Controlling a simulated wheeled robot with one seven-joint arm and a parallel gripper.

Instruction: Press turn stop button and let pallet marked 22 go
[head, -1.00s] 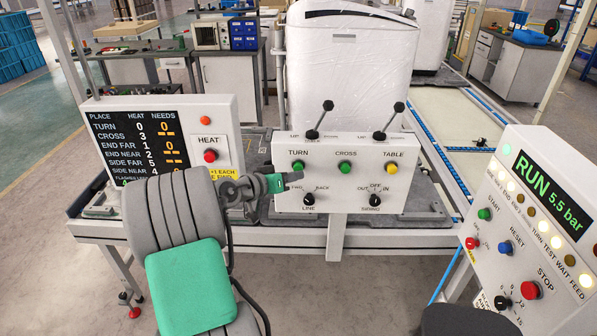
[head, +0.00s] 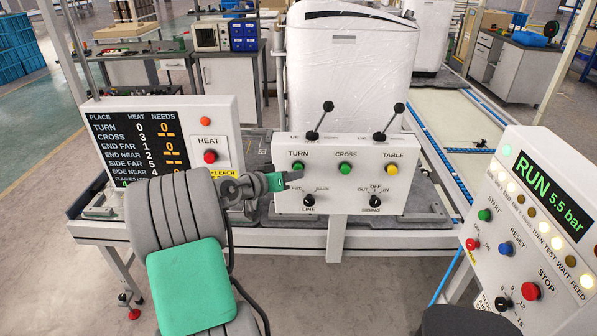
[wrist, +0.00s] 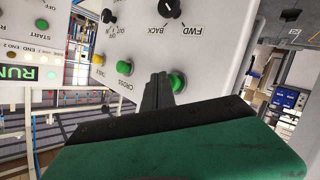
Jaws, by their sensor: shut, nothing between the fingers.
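The green TURN button (head: 298,166) is at the upper left of the white control box. My gripper (head: 296,176) is shut and empty, its tip just below and in front of that button in the head view. In the wrist view, which looks upside down, the shut fingers (wrist: 157,88) point at the panel beside the TURN button (wrist: 177,82). I cannot tell whether they touch it. No pallet marked 22 can be read; a white wrapped load (head: 348,70) stands behind the box.
The green CROSS button (head: 345,168) and yellow TABLE button (head: 391,169) sit to the right, with two black levers above. A heat board (head: 160,140) stands left, showing TURN at heat 0. A console (head: 535,215) at right reads RUN 5.5 bar.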

